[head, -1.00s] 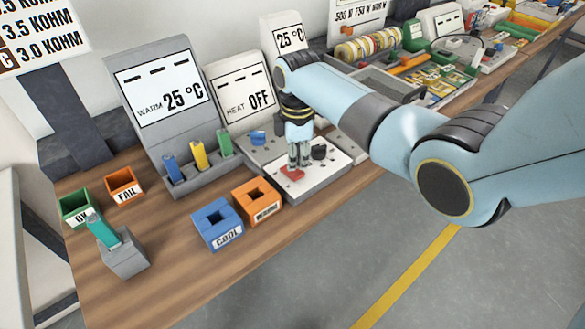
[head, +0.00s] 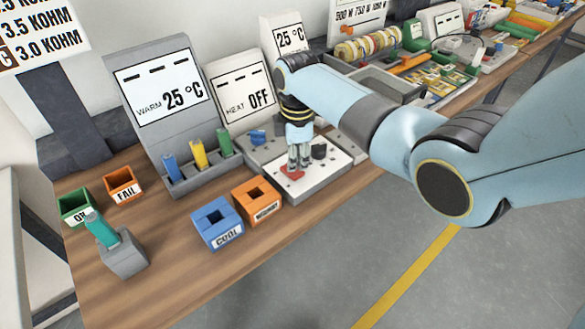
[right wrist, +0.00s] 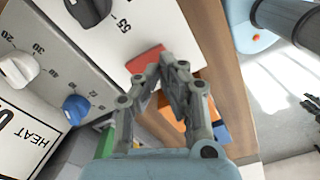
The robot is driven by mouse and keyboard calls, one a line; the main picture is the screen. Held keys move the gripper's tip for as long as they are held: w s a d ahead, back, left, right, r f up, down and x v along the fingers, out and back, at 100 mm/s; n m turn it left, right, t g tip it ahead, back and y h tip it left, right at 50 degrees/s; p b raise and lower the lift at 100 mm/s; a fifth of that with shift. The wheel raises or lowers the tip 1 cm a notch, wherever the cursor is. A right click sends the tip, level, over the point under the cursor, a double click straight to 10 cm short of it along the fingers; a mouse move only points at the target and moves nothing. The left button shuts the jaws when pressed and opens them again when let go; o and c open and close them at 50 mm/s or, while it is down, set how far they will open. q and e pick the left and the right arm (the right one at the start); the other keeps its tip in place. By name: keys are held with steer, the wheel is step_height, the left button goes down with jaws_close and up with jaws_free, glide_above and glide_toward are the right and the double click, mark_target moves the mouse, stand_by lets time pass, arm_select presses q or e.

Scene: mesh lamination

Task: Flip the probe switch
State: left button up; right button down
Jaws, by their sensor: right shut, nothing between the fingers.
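A red switch (head: 291,172) sits on the white-topped box (head: 318,178) in the head view, and it also shows in the right wrist view (right wrist: 147,58). No label on it is readable. My right gripper (head: 299,166) points down at this box, with its fingertips right beside the red switch. In the right wrist view its fingers (right wrist: 172,68) come together and hold nothing; they cover part of the switch's edge. I cannot tell whether they touch it. My left gripper is out of view.
A dark knob (head: 319,151) stands on the same box, close to the fingers. Behind are the HEAT OFF display (head: 241,92) and a blue knob (right wrist: 76,108).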

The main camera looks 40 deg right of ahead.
mark_target(296, 172)
steer(key=shift+f+b, duration=0.55)
steer(key=shift+f, duration=0.35)
stand_by(0.3)
step_height(296, 172, up, 5)
steer(key=p, duration=0.5)
steer(key=shift+p, duration=0.3)
steer(key=shift+r, duration=1)
steer(key=shift+s, duration=0.1)
